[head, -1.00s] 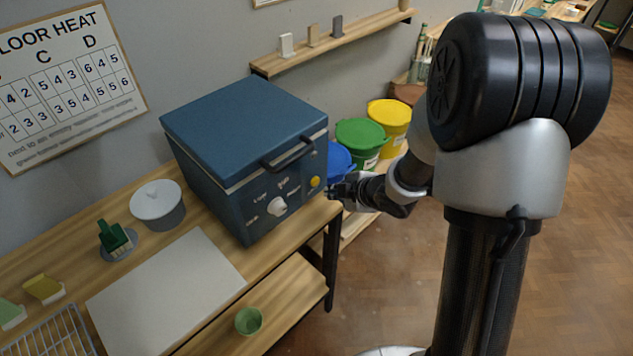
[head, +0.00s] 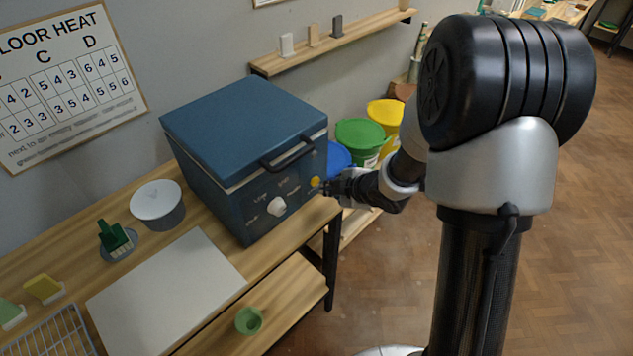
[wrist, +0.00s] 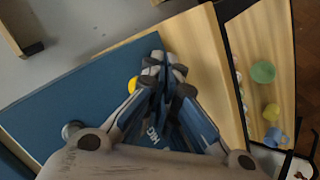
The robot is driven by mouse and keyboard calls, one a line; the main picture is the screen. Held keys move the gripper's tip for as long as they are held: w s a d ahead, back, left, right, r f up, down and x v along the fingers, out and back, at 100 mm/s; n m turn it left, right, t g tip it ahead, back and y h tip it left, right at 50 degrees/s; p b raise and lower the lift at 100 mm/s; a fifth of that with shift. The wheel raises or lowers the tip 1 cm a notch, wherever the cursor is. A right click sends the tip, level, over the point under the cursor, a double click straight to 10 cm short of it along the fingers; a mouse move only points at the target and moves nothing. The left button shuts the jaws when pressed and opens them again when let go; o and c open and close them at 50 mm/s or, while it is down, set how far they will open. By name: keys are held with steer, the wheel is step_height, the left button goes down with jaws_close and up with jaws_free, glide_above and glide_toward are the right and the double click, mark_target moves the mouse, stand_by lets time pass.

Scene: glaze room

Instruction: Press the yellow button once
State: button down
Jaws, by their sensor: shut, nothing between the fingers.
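The yellow button (head: 315,182) sits on the front panel of the blue kiln-like box (head: 245,115), at the panel's right end. In the wrist view the yellow button (wrist: 132,85) shows just left of the fingertips, partly hidden by them. My gripper (head: 319,189) is shut and empty, its tips close to the button at its lower right. In the wrist view my gripper (wrist: 165,68) has its fingertips together. I cannot tell whether they touch the button or the panel.
A white knob (head: 277,206) is left of the button, and a dark handle (head: 287,157) is above. A green cup (head: 249,320) stands on the lower shelf. Coloured buckets (head: 360,137) stand behind my gripper.

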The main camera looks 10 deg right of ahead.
stand_by(0.7)
steer(key=shift+w+a, duration=0.25)
steer(key=shift+w, duration=0.15)
steer(key=shift+w+a, duration=0.3)
steer(key=shift+w, duration=0.05)
stand_by(0.6)
stand_by(0.4)
steer(key=shift+s+d, duration=0.5)
steer(key=shift+s, duration=0.25)
steer(key=s+d, duration=0.1)
steer(key=s, duration=0.1)
steer(key=s+d, duration=0.2)
steer(key=shift+r, duration=0.1)
stand_by(0.8)
